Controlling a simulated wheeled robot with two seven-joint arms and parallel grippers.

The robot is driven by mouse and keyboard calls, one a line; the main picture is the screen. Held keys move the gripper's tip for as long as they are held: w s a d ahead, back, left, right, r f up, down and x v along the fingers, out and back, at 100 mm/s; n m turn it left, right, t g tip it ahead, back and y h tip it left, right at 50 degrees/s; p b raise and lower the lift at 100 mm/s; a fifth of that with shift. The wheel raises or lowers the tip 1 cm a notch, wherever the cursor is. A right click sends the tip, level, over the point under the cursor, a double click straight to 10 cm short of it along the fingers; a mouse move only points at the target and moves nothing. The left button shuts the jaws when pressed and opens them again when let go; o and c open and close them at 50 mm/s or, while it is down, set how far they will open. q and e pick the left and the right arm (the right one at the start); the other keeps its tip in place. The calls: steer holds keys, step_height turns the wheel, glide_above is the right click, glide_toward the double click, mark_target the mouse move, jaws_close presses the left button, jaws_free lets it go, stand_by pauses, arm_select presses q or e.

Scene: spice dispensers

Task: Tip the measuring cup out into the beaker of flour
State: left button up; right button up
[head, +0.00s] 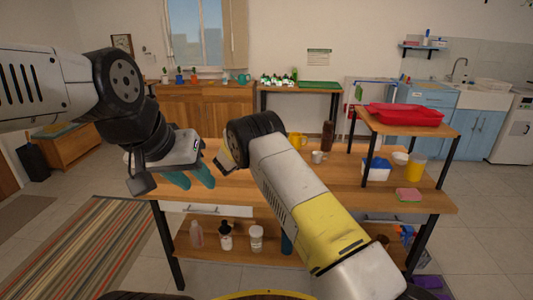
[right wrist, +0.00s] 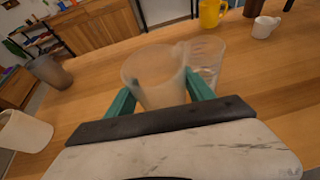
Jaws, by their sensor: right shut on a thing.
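In the right wrist view my right gripper (right wrist: 160,100) is shut on a frosted, translucent cup, taken as the measuring cup (right wrist: 155,75), with a teal finger on each side. The cup looks roughly upright; its contents cannot be made out. Just behind it to the right is a clear glass vessel, probably the beaker (right wrist: 209,55), partly hidden by the cup. I cannot tell whether they touch or whether flour is in it. In the head view my right arm hides the right gripper and both vessels. My left gripper (head: 190,178) is empty, its teal fingers apart, over the table's left end.
The wooden table (head: 420,197) also bears a yellow mug (right wrist: 212,13), a white cup (right wrist: 264,27) and a brown bottle (head: 327,135). A grey tumbler (right wrist: 48,72) and a white container (right wrist: 25,130) are at left in the wrist view. A raised shelf holds a red tray (head: 405,115).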

steer(key=shift+s+r, duration=0.1)
steer(key=shift+r, duration=2.15)
steer(key=s+d+f+m+g+h, duration=0.1)
steer(key=s+d+m+h, duration=0.3)
steer(key=s+d, duration=0.9)
steer(key=s+d+f+m+g+h, duration=0.2)
steer(key=s+d+m+g+h, duration=0.1)
steer(key=s+d, duration=1.1)
steer(key=s+m+h, duration=0.1)
steer(key=s, duration=0.4)
steer(key=shift+d+m+h, duration=0.15)
steer(key=shift+m+h, duration=0.15)
steer(key=shift+h, duration=0.1)
steer(key=shift+w, duration=0.1)
